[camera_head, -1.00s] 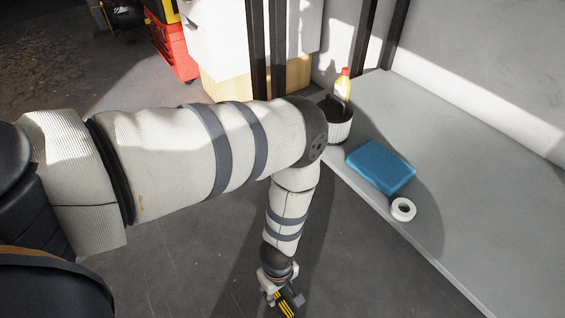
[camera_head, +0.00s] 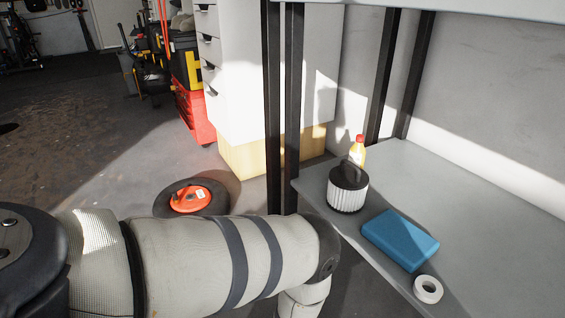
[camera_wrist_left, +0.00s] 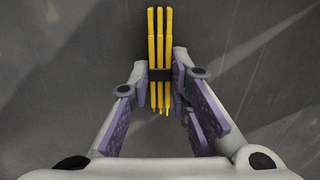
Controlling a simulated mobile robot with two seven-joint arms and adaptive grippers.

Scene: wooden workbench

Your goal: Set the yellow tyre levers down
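In the left wrist view several yellow tyre levers (camera_wrist_left: 160,35) lie side by side in a bundle, with a black band around their middle. My left gripper (camera_wrist_left: 161,74) is shut on the bundle at the band, one finger on each side. The levers point away from the wrist, above a dark grey floor. In the head view my left arm reaches in from the left, and its gripper and the levers are out of the frame below. My right gripper is in neither current view.
A grey shelf surface (camera_head: 480,225) at the right holds a blue box (camera_head: 400,239), a white tape roll (camera_head: 428,289), a ribbed filter (camera_head: 347,190) and a red-capped bottle (camera_head: 357,152). Dark posts (camera_head: 291,110) stand at its left. An orange reel (camera_head: 190,198) lies on the floor.

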